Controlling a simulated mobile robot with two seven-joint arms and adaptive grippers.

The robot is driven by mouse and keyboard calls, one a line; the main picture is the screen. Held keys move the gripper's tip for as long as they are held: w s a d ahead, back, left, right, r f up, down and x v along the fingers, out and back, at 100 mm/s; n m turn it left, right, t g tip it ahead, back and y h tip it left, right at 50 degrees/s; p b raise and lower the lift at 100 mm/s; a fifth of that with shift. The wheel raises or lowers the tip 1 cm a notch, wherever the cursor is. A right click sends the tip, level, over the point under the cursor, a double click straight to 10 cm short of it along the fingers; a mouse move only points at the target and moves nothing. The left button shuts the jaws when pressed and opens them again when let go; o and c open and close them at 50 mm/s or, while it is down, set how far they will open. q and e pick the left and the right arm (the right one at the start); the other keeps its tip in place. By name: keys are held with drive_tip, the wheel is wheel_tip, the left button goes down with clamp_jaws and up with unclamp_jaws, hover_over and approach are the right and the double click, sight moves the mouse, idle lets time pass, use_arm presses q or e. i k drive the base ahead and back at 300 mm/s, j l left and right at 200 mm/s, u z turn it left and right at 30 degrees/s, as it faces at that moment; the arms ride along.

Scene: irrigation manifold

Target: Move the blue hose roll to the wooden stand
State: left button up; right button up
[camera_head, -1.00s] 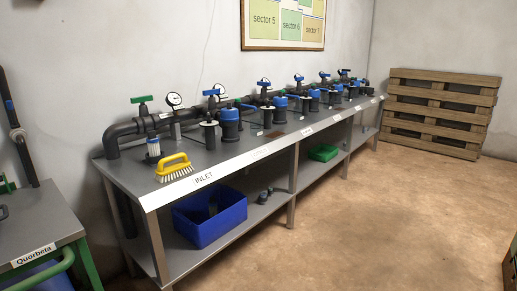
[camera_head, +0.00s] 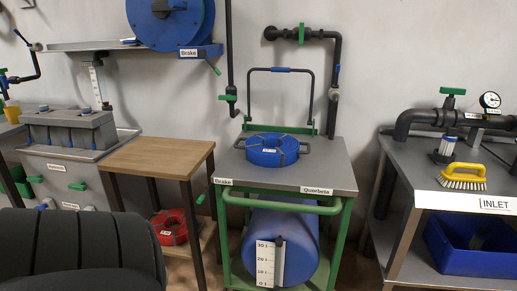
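The blue hose roll (camera_head: 271,150) lies flat on the grey top of a green-framed cart (camera_head: 310,178), with a dark band around it and a small white label. The wooden stand (camera_head: 160,157) is just left of the cart. It has a light brown top that is bare and dark legs. A red hose roll (camera_head: 170,227) lies on its lower shelf. Neither of my grippers shows in the head view.
A dark padded chair back (camera_head: 75,250) blocks the lower left. A blue reel (camera_head: 172,20) sits on a wall shelf above the stand. A blue tank (camera_head: 290,235) fills the cart's lower part. The inlet bench (camera_head: 425,170) with a yellow brush (camera_head: 462,177) stands right.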

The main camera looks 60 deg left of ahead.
sight(160, 152)
drive_tip(key=u, duration=1.65)
